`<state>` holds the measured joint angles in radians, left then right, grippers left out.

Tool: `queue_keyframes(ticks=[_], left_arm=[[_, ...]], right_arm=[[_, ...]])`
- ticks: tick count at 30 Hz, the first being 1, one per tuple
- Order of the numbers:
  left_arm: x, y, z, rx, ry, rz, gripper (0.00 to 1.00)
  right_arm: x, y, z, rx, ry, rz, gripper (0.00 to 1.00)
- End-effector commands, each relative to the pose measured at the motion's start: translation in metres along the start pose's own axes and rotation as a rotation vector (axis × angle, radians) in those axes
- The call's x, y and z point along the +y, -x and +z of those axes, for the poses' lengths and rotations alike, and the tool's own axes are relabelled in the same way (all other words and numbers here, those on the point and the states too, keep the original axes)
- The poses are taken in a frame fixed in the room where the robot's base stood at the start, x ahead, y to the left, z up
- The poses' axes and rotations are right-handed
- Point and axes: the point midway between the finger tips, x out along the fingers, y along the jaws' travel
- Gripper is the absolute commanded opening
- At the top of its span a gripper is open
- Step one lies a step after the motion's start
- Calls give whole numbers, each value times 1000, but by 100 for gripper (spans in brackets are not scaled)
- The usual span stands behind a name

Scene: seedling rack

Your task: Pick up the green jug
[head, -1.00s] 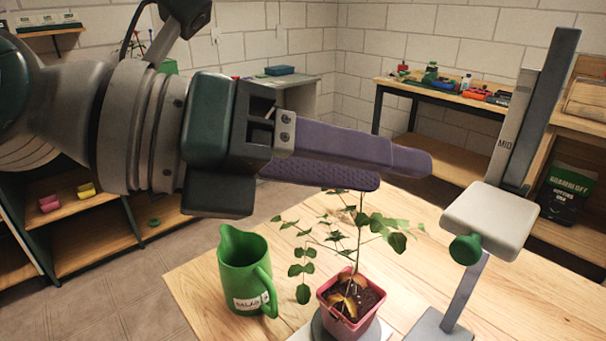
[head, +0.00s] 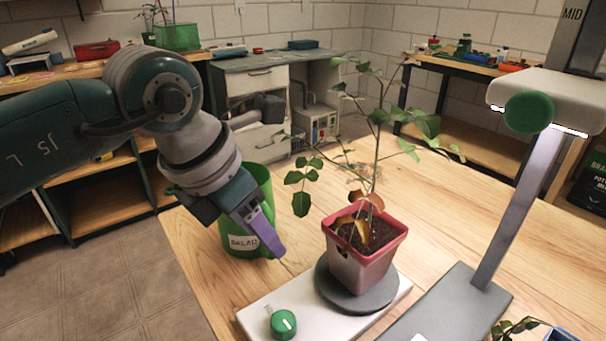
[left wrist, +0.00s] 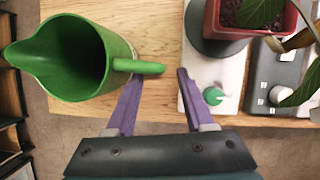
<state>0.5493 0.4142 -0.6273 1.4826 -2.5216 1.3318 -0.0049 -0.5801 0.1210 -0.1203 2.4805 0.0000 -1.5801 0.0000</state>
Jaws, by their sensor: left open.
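The green jug (head: 243,243) stands upright on the wooden table's left end, partly hidden behind my left gripper in the head view. It has a white label on its front. My left gripper (head: 271,246) points down in front of the jug's right side. In the left wrist view the open jug (left wrist: 85,58) has its spout to the left and its handle to the right. The open purple fingers of my left gripper (left wrist: 159,76) are empty, and the handle's end shows just ahead of the gap between their tips. My right gripper is not in view.
A potted seedling (head: 362,262) stands on a grey disc over a white base (head: 315,300), close right of the jug. Its leaves hang near the gripper. A grey stand (head: 510,215) rises farther right. The table's left edge is close to the jug.

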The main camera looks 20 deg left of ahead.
Motion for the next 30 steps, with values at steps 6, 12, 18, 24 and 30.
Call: queue_keyframes(ticks=[6,12,18,24,30], left_arm=[[0,-28,0,0,1,-1,53],[1,-30,1,-2,-1,0,53],[1,-30,1,-2,-1,0,40],[1,-29,1,-2,0,-1,17],[1,-29,1,-2,0,-1,0]], right_arm=[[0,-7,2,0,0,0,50],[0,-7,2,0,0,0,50],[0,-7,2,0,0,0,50],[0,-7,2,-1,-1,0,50],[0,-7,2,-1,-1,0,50]])
